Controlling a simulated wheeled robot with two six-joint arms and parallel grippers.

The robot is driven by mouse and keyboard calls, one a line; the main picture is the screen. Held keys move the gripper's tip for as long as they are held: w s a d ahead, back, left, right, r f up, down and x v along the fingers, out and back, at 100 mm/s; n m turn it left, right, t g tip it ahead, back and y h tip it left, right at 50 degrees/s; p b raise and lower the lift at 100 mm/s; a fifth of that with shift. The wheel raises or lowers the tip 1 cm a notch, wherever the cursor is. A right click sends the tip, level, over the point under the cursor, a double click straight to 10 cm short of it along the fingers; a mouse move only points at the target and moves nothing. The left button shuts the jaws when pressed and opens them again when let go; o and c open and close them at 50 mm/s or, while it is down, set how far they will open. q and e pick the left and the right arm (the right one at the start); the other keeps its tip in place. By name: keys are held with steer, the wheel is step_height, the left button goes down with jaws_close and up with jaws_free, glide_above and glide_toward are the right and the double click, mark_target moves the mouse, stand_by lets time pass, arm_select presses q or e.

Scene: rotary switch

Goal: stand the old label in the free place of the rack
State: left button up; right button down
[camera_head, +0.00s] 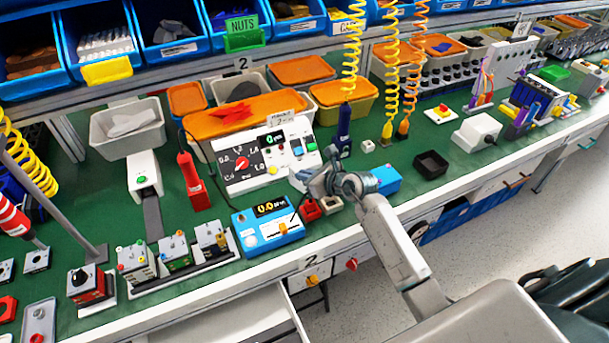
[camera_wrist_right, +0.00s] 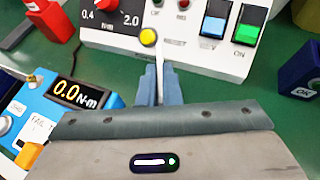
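My right gripper (camera_head: 316,181) is over the bench, in front of the white control panel (camera_head: 243,169). In the right wrist view its two blue-grey fingers (camera_wrist_right: 160,88) are close together on a thin white strip, seen edge-on. The strip (camera_wrist_right: 159,68) points toward the panel and looks like the label; its face and writing are not visible. I cannot pick out the rack or its free place with certainty. My left gripper is not in view.
A blue torque meter (camera_head: 268,227) stands left of my right gripper. A red block (camera_head: 310,211) and a pale block (camera_head: 331,205) are just below it. A blue box (camera_head: 386,180) is to its right, and a black tray (camera_head: 431,163) is farther right. Green bench lies between.

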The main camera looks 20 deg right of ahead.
steer(key=shift+f, duration=0.25)
steer(key=shift+f, duration=0.1)
steer(key=shift+f, duration=0.15)
steer(key=c, duration=1.6)
jaws_free()
steer(key=shift+r, duration=0.2)
